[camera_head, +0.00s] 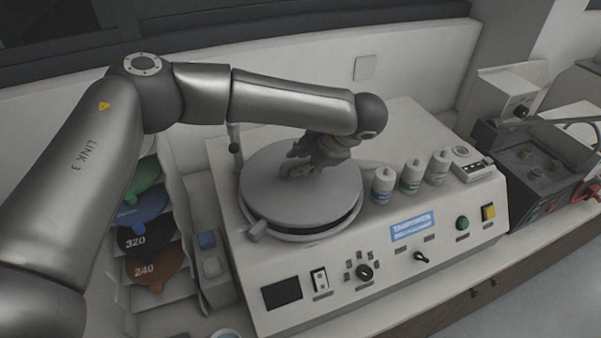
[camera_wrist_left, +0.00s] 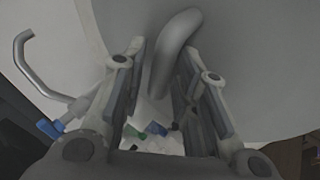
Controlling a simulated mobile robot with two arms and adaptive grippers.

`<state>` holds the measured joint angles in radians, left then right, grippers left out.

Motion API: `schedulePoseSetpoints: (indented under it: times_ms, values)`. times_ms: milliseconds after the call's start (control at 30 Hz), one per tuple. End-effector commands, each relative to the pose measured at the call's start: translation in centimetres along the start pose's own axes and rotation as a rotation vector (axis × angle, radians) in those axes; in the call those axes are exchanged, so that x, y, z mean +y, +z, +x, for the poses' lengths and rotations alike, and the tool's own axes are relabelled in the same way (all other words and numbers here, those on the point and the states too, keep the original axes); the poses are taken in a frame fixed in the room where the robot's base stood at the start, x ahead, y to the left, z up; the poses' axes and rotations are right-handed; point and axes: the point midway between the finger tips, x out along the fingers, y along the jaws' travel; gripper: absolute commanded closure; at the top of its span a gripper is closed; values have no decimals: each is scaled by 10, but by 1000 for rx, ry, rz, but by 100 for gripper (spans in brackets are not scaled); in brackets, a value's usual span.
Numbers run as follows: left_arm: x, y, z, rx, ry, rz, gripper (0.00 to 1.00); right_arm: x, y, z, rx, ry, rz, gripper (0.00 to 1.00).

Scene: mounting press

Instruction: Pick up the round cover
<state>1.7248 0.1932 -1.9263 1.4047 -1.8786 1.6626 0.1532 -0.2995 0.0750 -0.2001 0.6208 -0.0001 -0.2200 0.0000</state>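The round cover (camera_head: 300,208) is a flat grey disc lying on the round bowl at the left of the white machine. My left gripper (camera_head: 293,170) is low over the middle of the cover and hides its handle in the head view. In the left wrist view the cover (camera_wrist_left: 262,60) fills the upper right, and its bent grey bar handle (camera_wrist_left: 172,48) runs between the fingers of my left gripper (camera_wrist_left: 158,75). The fingers are apart, with the bar nearer the right-hand finger. Firm contact cannot be seen. My right gripper is in neither view.
The machine (camera_head: 405,265) has a front panel with knobs and buttons. Several white bottles (camera_head: 411,178) stand right of the cover. A rack of coloured discs (camera_head: 150,207) is at the left. A dark device (camera_head: 540,165) stands at the right. A wall is behind.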

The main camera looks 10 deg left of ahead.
Motion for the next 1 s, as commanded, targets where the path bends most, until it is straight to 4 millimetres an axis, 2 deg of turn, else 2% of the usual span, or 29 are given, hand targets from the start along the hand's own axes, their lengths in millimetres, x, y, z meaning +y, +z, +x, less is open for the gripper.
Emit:
schedulePoseSetpoints:
  times_ms: [67,200,300,833,1000]
  values:
    - [0,0,0,0,0,0,72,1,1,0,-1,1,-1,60]
    - [0,0,0,0,0,0,90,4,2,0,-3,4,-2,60]
    - [0,0,0,0,0,0,100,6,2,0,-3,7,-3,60]
    - [1,0,-2,1,0,1,100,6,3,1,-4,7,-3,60]
    - [7,-3,-10,1,2,-2,100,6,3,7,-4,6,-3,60]
